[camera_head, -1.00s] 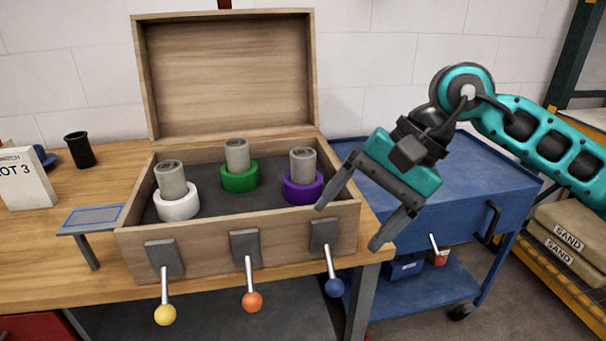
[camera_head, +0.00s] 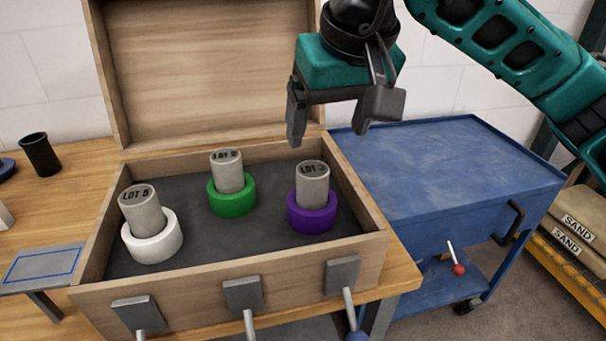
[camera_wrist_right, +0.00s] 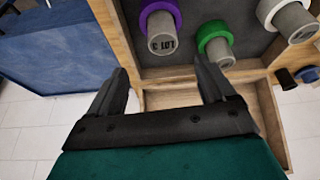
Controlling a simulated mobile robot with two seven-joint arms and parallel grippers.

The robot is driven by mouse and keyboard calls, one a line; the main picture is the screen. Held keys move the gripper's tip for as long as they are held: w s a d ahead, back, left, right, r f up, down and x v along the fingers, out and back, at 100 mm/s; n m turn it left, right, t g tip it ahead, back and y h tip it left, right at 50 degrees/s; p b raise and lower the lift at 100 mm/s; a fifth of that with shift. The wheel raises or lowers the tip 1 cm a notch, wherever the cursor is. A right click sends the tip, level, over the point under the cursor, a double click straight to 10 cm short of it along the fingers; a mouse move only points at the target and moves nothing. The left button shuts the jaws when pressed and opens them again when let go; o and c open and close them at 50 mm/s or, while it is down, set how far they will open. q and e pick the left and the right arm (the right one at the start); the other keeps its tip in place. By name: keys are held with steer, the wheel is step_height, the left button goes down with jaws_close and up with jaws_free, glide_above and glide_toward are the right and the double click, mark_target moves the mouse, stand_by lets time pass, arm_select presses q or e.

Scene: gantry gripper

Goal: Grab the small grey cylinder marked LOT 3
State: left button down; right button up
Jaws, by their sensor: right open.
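The small grey cylinder marked LOT 3 (camera_head: 312,183) stands upright in a purple ring (camera_head: 312,216) at the right of the open wooden box. It also shows in the right wrist view (camera_wrist_right: 162,36), its label upside down, with the purple ring (camera_wrist_right: 160,10) around it. My right gripper (camera_head: 327,135) is open and empty, pointing down above the box's right rear part. Its fingers are apart from the cylinder, which lies beyond the fingertips in the wrist view (camera_wrist_right: 160,66). My left gripper is not in view.
A cylinder marked LOT 5 (camera_head: 143,212) stands in a white ring, and another grey cylinder (camera_head: 228,172) in a green ring. The box's raised lid (camera_head: 200,60) is behind, near my gripper. A blue cart (camera_head: 440,165) stands right. Levers (camera_head: 343,275) line the box front.

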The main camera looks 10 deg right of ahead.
mark_target(314, 171)
steer(key=x, duration=0.7)
steer(key=shift+s+a, duration=0.1)
steer(key=shift+s, duration=0.05)
steer(key=x, duration=0.4)
steer(key=shift+a+f, duration=0.15)
steer(key=shift+f, duration=0.25)
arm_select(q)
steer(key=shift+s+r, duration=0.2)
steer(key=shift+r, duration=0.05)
arm_select(e)
steer(key=shift+f, duration=0.45)
steer(key=c, duration=1.4)
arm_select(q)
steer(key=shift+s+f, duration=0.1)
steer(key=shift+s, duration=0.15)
arm_select(e)
steer(key=shift+r, duration=0.1)
steer(key=shift+r, duration=0.1)
